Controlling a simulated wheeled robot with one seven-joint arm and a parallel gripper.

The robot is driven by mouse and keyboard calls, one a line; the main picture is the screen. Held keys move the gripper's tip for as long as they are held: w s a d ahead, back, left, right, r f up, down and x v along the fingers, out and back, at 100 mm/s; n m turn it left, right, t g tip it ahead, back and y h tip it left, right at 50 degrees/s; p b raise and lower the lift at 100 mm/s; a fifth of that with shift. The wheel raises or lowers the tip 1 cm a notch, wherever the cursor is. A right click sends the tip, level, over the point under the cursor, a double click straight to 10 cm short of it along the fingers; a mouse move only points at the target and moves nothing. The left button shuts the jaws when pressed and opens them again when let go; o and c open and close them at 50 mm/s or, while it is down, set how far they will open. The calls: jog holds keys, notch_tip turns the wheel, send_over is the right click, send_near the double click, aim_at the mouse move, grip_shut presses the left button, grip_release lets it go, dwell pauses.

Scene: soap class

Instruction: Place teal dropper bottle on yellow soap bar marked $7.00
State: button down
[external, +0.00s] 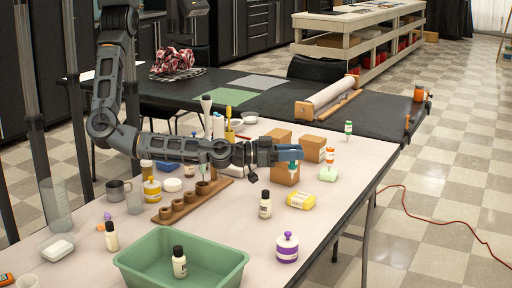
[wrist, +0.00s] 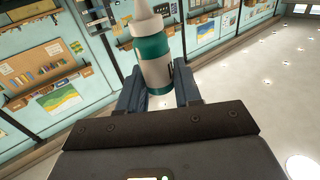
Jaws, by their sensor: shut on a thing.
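My gripper (external: 290,155) is shut on the teal dropper bottle (wrist: 154,60), which shows in the wrist view between the two fingers (wrist: 160,95). The bottle has a pale nozzle and a white label, with its nozzle toward the top of that view. In the external view the bottle is small and mostly hidden by the fingers. The yellow soap bar (external: 301,201) lies on the table, below and slightly right of my gripper in the external view. Its label is too small to read. The gripper is raised above the table, apart from the bar.
A cream bottle with a black cap (external: 265,205) stands left of the yellow bar. A purple-and-white jar (external: 287,247) stands in front. Cardboard boxes (external: 313,149) and a pale green bar (external: 328,174) with an orange-labelled bottle (external: 331,156) are behind. A green tub (external: 215,278) is at front left.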

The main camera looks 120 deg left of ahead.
jog(key=shift+w+a+f+b, duration=0.2)
jog(key=shift+w+a+f, duration=0.35)
jog(key=shift+a+f, duration=0.75)
jog(key=shift+w+a+f+b, duration=0.15)
jog(key=shift+w+a+f, duration=0.6)
jog(key=shift+f, duration=0.8)
jog(key=shift+w+a+f+b, duration=0.2)
jog(key=shift+w+a+f, duration=0.15)
jog(key=shift+a+f, duration=1)
jog(key=shift+d+f, duration=0.1)
jog(key=shift+f, duration=0.15)
jog(key=c, duration=0.8)
grip_release()
